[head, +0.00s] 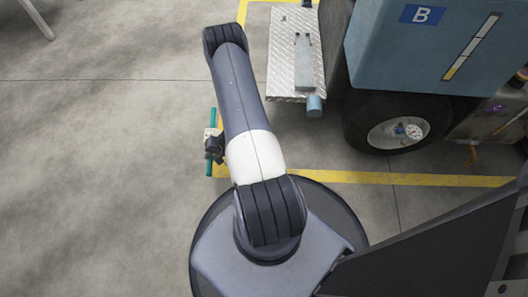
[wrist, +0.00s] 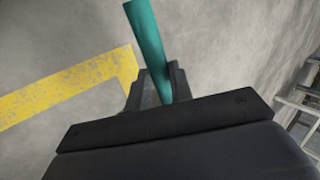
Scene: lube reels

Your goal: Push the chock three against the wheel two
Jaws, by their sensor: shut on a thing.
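My gripper (head: 213,145) is shut on a teal rod (head: 211,115), left of my forearm and low over the floor in the head view. In the wrist view the teal rod (wrist: 147,35) runs up from between the dark jaws (wrist: 153,88). The rod's lower part is hidden there. One wheel (head: 362,118), with a black tyre and pale hub, stands under the blue vehicle, right of my arm and well apart from my gripper. No number shows on it. I cannot make out a chock for certain.
The blue vehicle body (head: 385,55) bears a "B" sign. A metal tread plate (head: 283,50) with a grey block and teal cylinder (head: 314,106) projects left of the wheel. A yellow floor line (head: 400,179) runs in front.

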